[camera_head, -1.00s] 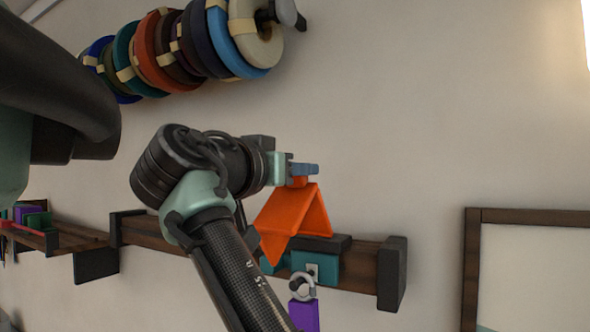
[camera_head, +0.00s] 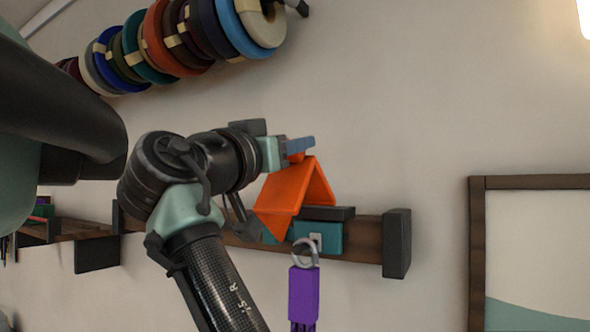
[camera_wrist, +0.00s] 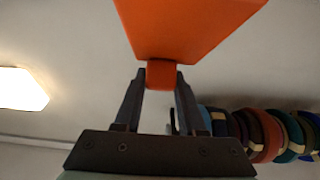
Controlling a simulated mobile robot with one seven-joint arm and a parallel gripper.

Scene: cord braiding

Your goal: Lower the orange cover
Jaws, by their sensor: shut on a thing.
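The orange cover (camera_head: 285,203) is a folded, tent-shaped piece in the head view. It is above and in front of the wooden rail (camera_head: 366,240), beside a teal block (camera_head: 320,238) with a dark top. My gripper (camera_head: 300,146) is at the top of the cover, shut on its small orange knob. In the wrist view the two fingers (camera_wrist: 161,80) pinch that knob, and the orange cover (camera_wrist: 185,25) spreads beyond it. The cover's lower left edge hides part of the rail. Whether the cover touches the rail or block cannot be told.
A purple cord piece (camera_head: 303,294) with a metal ring (camera_head: 305,253) hangs before the rail. A dark end block (camera_head: 396,243) closes the rail at right. Several coloured spools (camera_head: 170,40) hang upper left. A framed board (camera_head: 478,250) is at lower right. The wall between is clear.

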